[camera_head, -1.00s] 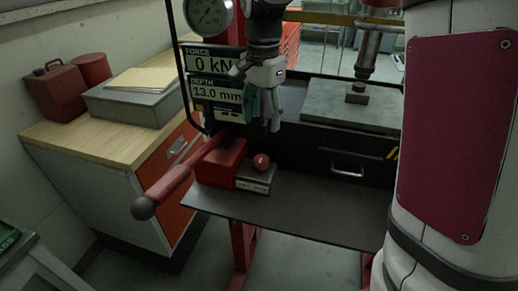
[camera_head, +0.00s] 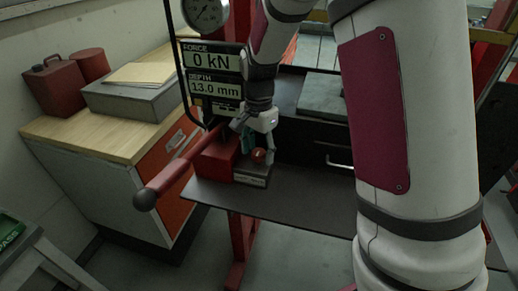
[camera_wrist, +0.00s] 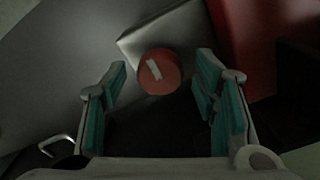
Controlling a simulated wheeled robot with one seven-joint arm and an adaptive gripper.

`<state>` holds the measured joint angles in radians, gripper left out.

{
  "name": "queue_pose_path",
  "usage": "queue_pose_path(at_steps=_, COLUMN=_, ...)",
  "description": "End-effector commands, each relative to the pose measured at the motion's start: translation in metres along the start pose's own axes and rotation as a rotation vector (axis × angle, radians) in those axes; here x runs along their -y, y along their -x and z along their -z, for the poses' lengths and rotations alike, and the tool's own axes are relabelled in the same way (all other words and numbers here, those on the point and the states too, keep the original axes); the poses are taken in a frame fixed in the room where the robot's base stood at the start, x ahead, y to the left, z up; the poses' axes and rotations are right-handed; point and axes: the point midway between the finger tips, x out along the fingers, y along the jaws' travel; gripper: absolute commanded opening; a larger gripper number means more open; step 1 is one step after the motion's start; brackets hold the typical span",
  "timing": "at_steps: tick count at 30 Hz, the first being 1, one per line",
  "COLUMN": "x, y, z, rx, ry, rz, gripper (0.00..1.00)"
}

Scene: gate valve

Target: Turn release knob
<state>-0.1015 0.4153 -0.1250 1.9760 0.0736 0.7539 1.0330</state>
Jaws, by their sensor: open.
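The release knob (camera_head: 258,155) is a small round red knob on a grey block (camera_head: 250,175) beside the red pump body (camera_head: 216,158). In the wrist view the knob (camera_wrist: 159,72) shows a pale mark on its top and lies near the middle, ahead of the fingertips. My gripper (camera_head: 257,148) is just above and around the knob's near side in the head view. In the wrist view my gripper (camera_wrist: 162,85) is open, with one teal-padded finger on each side of the knob. Gaps show between the knob and both pads.
A red lever with a dark ball end (camera_head: 146,199) sticks out to the left of the pump. The display panel (camera_head: 213,75) reads 0 kN and 13.0 mm behind my gripper. The dark shelf (camera_head: 310,207) has free room to the right.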

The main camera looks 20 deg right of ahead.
Motion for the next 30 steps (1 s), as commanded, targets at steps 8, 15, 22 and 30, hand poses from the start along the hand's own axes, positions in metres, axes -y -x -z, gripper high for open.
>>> queue_pose_path(at_steps=8, x=-0.0001, y=0.0002, z=0.0000, rx=0.000, ry=0.000, rz=-0.001, gripper=0.18)
queue_pose_path(at_steps=15, x=-0.0002, y=0.0003, z=0.0000, rx=0.000, ry=0.003, rz=-0.001, gripper=0.06)
queue_pose_path(at_steps=22, x=-0.0003, y=0.0004, z=0.0004, rx=0.000, ry=0.058, rz=-0.001, gripper=0.06)
queue_pose_path(at_steps=30, x=0.0000, y=0.0007, z=0.0002, rx=0.000, ry=0.242, rz=0.000, gripper=0.06)
